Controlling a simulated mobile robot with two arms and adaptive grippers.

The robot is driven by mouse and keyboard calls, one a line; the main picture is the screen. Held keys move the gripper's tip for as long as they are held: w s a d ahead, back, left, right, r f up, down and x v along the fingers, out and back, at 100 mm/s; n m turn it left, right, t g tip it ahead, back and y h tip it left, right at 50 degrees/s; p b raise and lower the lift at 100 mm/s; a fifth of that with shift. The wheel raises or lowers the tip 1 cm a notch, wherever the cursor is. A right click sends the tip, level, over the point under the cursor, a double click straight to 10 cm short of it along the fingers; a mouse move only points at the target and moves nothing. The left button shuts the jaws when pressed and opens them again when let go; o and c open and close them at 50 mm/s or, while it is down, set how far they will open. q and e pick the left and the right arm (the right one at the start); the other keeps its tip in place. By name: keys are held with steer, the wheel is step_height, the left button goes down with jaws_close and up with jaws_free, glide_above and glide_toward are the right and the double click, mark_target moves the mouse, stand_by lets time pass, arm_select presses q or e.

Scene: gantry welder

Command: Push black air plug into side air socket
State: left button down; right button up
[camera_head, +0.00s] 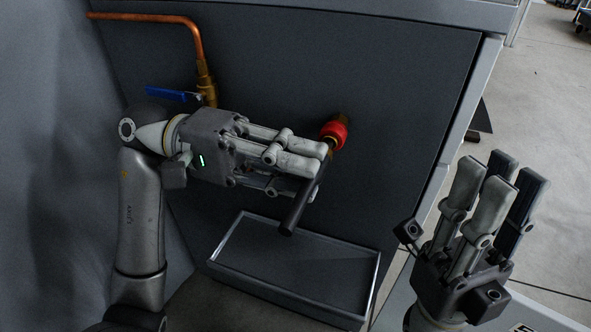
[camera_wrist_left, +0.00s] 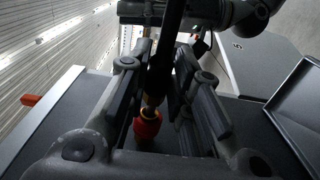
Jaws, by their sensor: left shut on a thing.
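The side air socket (camera_head: 336,129), a red ring on a brass fitting, sits on the dark machine panel. My left gripper (camera_head: 318,168) is just below and left of it, shut on the black air plug. The black air plug (camera_head: 297,208) slants down and left out of the fingers. In the left wrist view the plug (camera_wrist_left: 161,68) runs between the fingers (camera_wrist_left: 158,85), and a brass part meets the red socket ring (camera_wrist_left: 147,126). I cannot tell how deep the plug sits in the socket. My right gripper (camera_head: 497,178) is open and empty, fingers up, at the right.
A copper pipe (camera_head: 150,17) with a brass valve and blue lever (camera_head: 172,95) is on the panel behind my left arm. A shallow grey tray (camera_head: 233,278) juts out below the plug. Open floor (camera_head: 550,120) lies to the right of the cabinet.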

arm_select(q)
steer(key=shift+w+d+b, duration=0.25)
steer(key=shift+w+b, duration=0.4)
steer(key=shift+w, duration=0.25)
steer(key=c, duration=1.2)
jaws_free()
steer(key=shift+c, duration=0.2)
